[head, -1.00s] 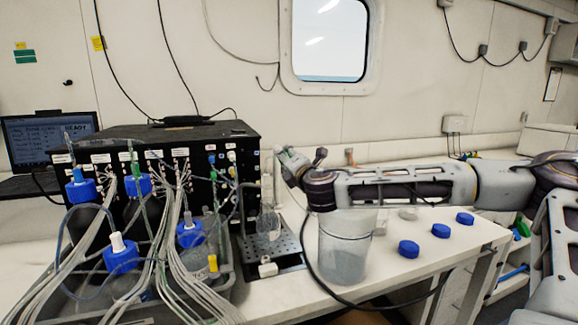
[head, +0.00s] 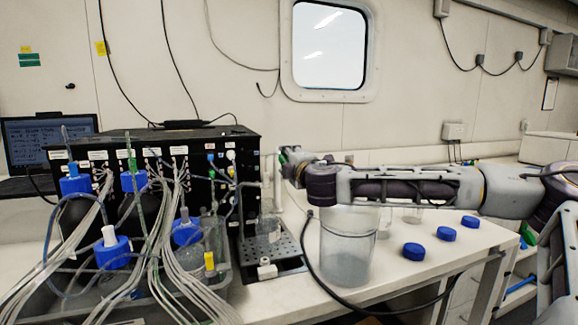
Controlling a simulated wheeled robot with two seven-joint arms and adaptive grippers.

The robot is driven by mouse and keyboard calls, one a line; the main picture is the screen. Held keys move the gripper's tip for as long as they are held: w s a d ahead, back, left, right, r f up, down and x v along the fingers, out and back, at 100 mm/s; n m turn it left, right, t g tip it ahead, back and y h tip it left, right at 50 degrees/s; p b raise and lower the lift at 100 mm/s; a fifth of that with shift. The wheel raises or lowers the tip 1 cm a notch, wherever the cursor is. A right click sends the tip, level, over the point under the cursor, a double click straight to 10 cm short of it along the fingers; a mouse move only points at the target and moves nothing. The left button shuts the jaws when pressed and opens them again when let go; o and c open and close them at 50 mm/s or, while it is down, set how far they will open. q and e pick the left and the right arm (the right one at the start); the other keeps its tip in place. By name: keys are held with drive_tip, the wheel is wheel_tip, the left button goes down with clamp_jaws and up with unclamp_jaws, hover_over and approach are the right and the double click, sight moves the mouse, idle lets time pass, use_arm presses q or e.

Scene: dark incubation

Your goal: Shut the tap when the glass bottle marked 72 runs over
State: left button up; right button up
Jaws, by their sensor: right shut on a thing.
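My right gripper (head: 284,158) is at the right end of the black instrument box, beside a pale upright pipe (head: 277,182). Its fingers are small and partly hidden by its own wrist. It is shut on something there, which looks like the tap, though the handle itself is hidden. Below, a small clear glass bottle (head: 268,227) stands upright on a perforated metal tray (head: 283,247). I cannot read a mark on it, nor tell its water level or whether water runs over. My left gripper is not in view.
The black box (head: 225,150) carries many tubes. Blue-capped bottles, one cap (head: 113,252) near the front, stand in a grey bin at left. A large clear beaker (head: 346,255) stands right of the tray. Blue lids (head: 414,251) lie on the white bench (head: 440,270).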

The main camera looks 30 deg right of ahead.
idle(0.3)
drive_tip(key=o, duration=1)
drive_tip(key=shift+v, duration=5.95)
